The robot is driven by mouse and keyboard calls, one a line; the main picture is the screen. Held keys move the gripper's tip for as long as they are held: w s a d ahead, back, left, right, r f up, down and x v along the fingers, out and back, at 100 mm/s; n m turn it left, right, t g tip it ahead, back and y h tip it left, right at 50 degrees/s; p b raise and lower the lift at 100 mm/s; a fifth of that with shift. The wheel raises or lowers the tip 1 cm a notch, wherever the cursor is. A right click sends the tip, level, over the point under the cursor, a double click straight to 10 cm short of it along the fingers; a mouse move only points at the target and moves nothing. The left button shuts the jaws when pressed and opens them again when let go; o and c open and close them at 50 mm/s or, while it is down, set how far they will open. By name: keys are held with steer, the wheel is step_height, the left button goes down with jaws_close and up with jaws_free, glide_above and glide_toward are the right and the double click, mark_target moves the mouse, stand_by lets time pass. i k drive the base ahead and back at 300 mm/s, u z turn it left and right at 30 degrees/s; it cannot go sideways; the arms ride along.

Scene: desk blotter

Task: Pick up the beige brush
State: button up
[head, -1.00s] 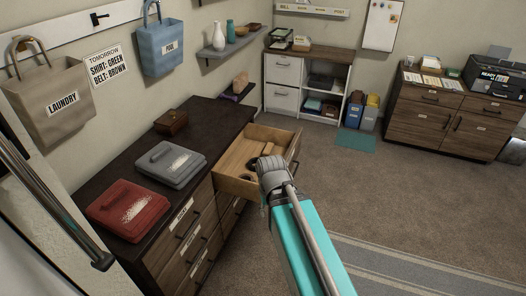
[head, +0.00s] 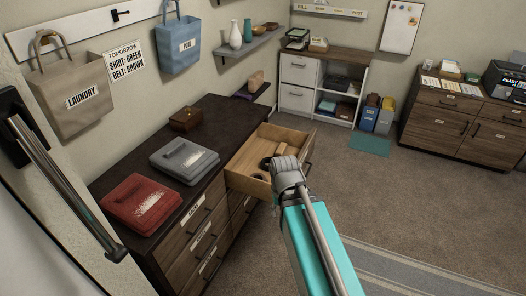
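A small beige block-like object (head: 257,79) stands on a dark purple mat or ledge (head: 252,91) by the wall, past the far end of the dark dresser top; it may be the beige brush, but it is too small to be sure. My gripper (head: 287,172) is grey and seen from behind, over the front right of an open wooden drawer (head: 252,152). Its fingertips are hidden, so I cannot see whether they are open or hold anything. Dark rounded items (head: 266,163) lie in the drawer beside my gripper, partly covered by it.
The dresser top (head: 217,121) bears a red folded garment (head: 143,203), a grey one (head: 184,160) and a small wooden box (head: 186,119). A wall shelf (head: 254,41) with vases is above. Open carpet (head: 400,205) lies to the right.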

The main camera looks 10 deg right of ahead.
mark_target(281, 151)
steer(key=z, duration=0.05)
steer(key=k, duration=0.65)
steer(key=z, duration=0.6)
steer(key=i, duration=1.95)
steer(key=u, duration=0.65)
